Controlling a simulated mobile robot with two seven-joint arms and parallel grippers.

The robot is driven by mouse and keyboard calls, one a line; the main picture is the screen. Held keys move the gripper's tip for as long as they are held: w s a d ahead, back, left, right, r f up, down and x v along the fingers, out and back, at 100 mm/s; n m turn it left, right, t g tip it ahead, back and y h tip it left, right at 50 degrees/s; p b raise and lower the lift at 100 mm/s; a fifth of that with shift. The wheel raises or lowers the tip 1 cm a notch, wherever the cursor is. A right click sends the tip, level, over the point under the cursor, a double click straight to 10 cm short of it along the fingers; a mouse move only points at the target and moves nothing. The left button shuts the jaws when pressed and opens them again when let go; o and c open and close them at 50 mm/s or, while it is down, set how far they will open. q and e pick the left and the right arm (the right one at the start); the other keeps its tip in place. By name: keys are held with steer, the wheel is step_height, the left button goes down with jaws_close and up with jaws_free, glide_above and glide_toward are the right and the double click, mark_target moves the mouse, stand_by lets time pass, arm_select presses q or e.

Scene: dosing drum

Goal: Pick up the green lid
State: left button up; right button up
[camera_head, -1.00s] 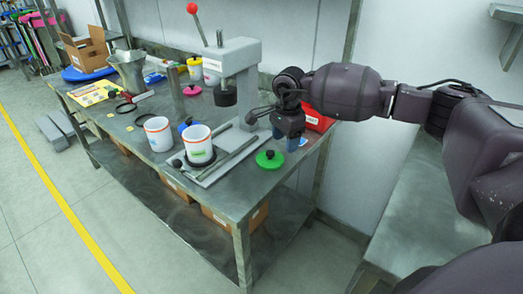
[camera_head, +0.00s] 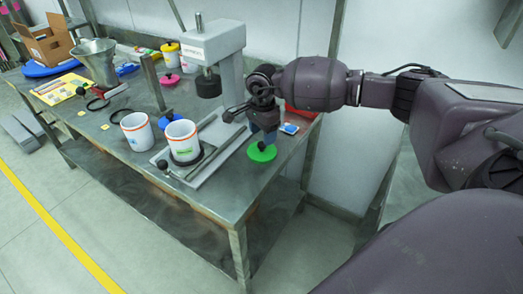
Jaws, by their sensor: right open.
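My left gripper is not in view.
A press (camera_head: 218,42) with a base plate stands left of the lid. One white cup (camera_head: 182,140) is on the base and another white cup (camera_head: 137,131) stands beside it. A red bin (camera_head: 301,112) is behind the gripper. A blue lid (camera_head: 169,119) lies further left.

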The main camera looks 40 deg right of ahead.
mark_target(262, 144)
steer(key=f, duration=0.5)
steer(key=shift+w, duration=0.2)
steer(key=c, duration=1)
